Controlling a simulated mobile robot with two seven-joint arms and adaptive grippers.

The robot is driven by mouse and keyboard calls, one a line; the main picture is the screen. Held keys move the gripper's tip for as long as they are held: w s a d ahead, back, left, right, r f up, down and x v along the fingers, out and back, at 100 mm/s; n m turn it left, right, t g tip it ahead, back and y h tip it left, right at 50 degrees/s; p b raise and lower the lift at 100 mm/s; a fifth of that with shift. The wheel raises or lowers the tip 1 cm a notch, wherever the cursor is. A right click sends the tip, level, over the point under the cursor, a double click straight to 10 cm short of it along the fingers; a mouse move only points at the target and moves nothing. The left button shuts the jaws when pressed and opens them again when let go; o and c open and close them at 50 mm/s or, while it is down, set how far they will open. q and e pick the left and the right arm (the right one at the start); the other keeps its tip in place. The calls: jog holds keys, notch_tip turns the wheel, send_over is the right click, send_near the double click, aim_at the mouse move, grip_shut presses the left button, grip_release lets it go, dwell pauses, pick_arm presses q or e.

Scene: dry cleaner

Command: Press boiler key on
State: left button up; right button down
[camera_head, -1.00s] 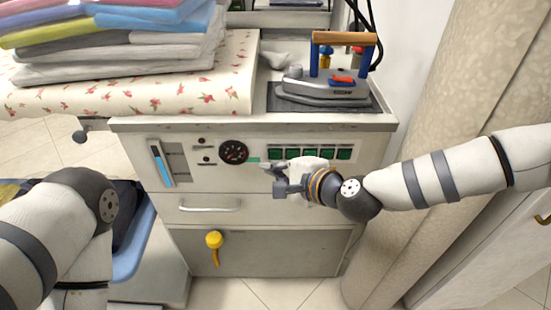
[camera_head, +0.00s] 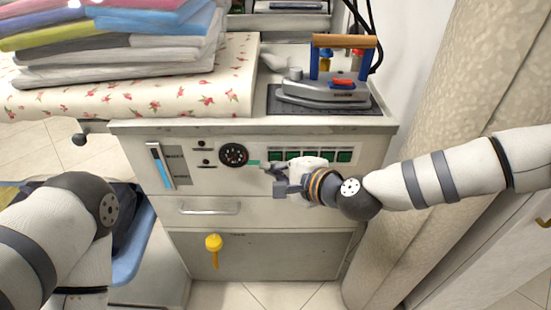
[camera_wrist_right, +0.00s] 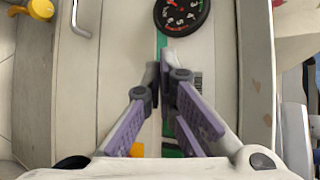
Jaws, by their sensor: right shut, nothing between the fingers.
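The boiler cabinet's front panel (camera_head: 377,150) carries a row of dark green keys (camera_head: 311,155), right of a round black gauge (camera_head: 233,154). My right gripper (camera_head: 264,167) is shut and empty, in front of the panel at the left end of the row. It hides part of the row; contact is unclear. In the right wrist view its fingertips (camera_wrist_right: 158,71) are together below the gauge (camera_wrist_right: 182,14), over a thin green strip (camera_wrist_right: 161,42). A green patch (camera_wrist_right: 169,147) shows between the fingers. No key labels are readable. My left gripper is not in view.
A drawer handle (camera_head: 209,209) and yellow knob (camera_head: 213,242) are below the panel. An iron (camera_head: 328,90) rests on a dark pad on top. Folded laundry (camera_head: 120,72) lies on a floral board (camera_head: 238,80). A curtain (camera_head: 452,100) hangs at right.

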dwell(0.4)
jog(key=shift+w, duration=0.45)
dwell(0.3)
jog(key=shift+s, duration=0.45)
